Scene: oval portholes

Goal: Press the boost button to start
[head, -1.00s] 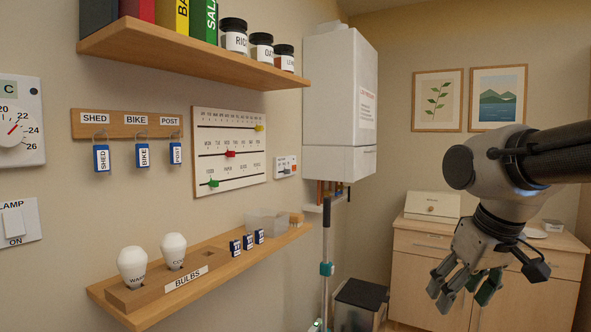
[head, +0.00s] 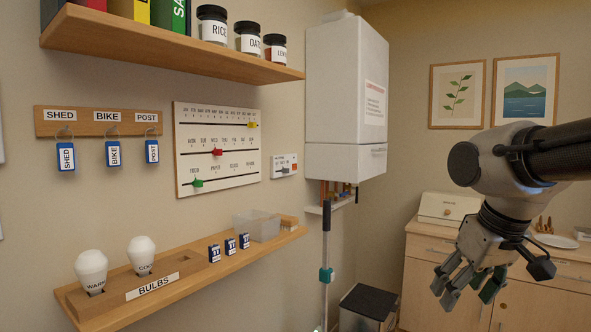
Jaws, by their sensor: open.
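A small white control panel (head: 284,166) is on the left wall, between the slider board and the white boiler (head: 345,95). It has a grey part and small red marks, but its lettering is too small to read, so I cannot tell if it bears the boost button. No button marked boost is legible. My gripper (head: 466,291) is open and empty at the right, fingers pointing down. In the picture it is well to the right of the panel and boiler, in front of the wooden cabinet, touching nothing.
An upper shelf (head: 180,48) with jars and a lower shelf (head: 210,278) with bulbs, small boxes and a clear bin (head: 257,226) jut from the wall. A pole (head: 326,255) and a dark-lidded bin (head: 366,302) stand below the boiler. A cabinet (head: 425,262) is behind my gripper.

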